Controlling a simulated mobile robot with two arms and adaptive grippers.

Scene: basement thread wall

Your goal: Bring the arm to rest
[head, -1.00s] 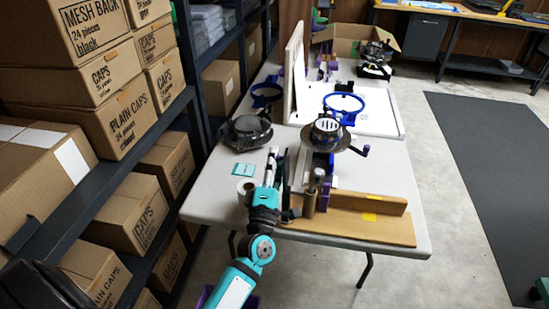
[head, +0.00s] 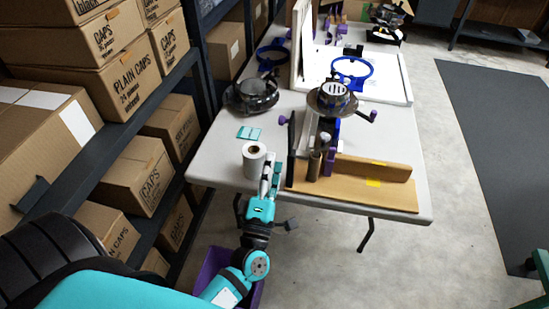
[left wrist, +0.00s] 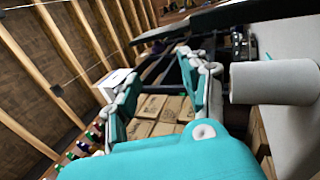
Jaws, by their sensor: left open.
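My left gripper (head: 269,172) is at the near edge of the white table (head: 226,176), just right of an upright white roll (head: 254,162). In the left wrist view the two fingers of my left gripper (left wrist: 165,72) stand apart with nothing held between them. The white roll shows large and sideways beside the right finger in that view (left wrist: 270,83); I cannot tell whether they touch. My right gripper is in neither view.
A wooden fence-like piece (head: 352,185) and a round-headed machine (head: 332,98) stand right of the gripper. Shelves of cardboard boxes (head: 138,175) line the left. A purple bin (head: 214,262) is on the floor below my arm. Open floor lies right of the table.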

